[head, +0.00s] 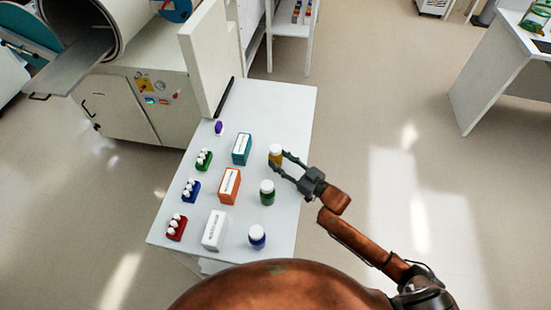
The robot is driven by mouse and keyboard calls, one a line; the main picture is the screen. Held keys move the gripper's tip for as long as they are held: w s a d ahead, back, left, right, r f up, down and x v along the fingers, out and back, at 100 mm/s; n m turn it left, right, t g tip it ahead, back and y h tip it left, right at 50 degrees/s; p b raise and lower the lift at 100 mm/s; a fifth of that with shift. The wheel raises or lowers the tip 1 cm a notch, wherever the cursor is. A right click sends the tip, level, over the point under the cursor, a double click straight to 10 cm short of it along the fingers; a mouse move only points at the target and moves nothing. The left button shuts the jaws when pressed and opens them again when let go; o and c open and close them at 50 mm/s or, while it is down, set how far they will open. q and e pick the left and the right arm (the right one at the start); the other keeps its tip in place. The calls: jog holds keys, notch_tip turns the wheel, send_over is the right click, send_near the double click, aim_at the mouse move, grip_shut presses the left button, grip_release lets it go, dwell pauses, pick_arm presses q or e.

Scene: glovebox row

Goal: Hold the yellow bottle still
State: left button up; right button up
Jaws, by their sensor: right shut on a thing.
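The yellow bottle (276,158) with a white cap stands upright near the right edge of the white table, in its back half. My right gripper (282,163) reaches in from the right with its two fingers around the bottle, shut on it. The fingers hide part of the bottle's lower body. The bottle appears to rest on the table. My left gripper does not show in the head view.
A green bottle (267,193) and a blue bottle (257,237) stand nearer in the same column. Teal (242,149), orange (229,186) and white (215,231) boxes stand to the left. Small vial racks (191,191) line the left side. A glovebox (140,95) stands behind left.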

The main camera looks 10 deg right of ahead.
aim_at(279, 155)
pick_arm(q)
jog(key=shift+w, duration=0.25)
pick_arm(e)
jog(key=shift+c, duration=0.5)
jog(key=shift+r, duration=0.1)
jog(key=shift+r, duration=0.2)
notch_tip(279, 155, up, 3)
jog(key=shift+s+a+r+p, duration=0.1)
jog(key=shift+a+p, duration=0.05)
jog(key=shift+p, duration=0.25)
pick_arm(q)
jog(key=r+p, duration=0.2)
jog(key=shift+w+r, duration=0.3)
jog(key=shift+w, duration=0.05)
pick_arm(e)
jog(key=s+a+r, duration=0.9)
jog(key=a, duration=0.1)
jog(key=shift+s+r, duration=0.15)
